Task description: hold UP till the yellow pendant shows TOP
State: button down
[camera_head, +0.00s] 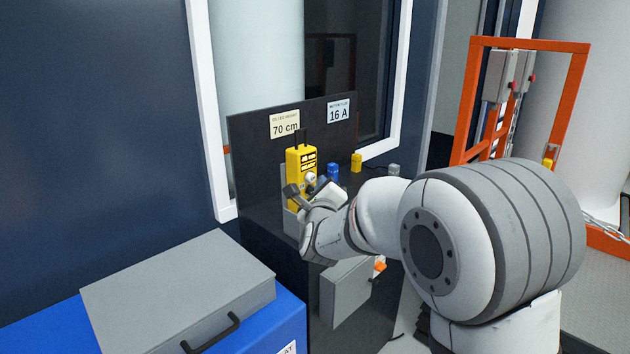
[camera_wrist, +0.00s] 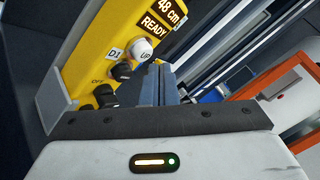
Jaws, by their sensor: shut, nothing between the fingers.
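The yellow pendant (camera_head: 296,162) stands upright in front of the dark panel in the head view. It also shows in the wrist view (camera_wrist: 88,62), tilted. Its display (camera_wrist: 166,18) reads 48 cm and READY. A white button marked UP (camera_wrist: 143,48) is on its face, beside a black control (camera_wrist: 122,72) with a partly hidden label starting DI. A black knob (camera_wrist: 105,96) marked OFF is nearer. My gripper (camera_wrist: 157,72) is shut and empty. Its tips are close to the UP button; I cannot tell whether they touch it.
Two signs on the panel read 70 cm (camera_head: 285,125) and 16 A (camera_head: 339,112). Small blue (camera_head: 333,172) and yellow (camera_head: 356,162) items stand right of the pendant. A grey-lidded blue chest (camera_head: 180,290) is at front left. An orange frame (camera_head: 530,45) stands at right.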

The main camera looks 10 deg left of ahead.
jog(key=shift+w+a+b, duration=0.2)
jog(key=shift+a+b, duration=0.05)
jog(key=shift+b, duration=0.1)
jog(key=shift+w+a+b, duration=0.35)
jog(key=shift+a+b, duration=0.05)
dwell(2.5)
dwell(3.7)
jog(key=shift+s+d+b, duration=0.6)
jog(key=shift+d+b, duration=0.15)
jog(key=shift+b, duration=0.3)
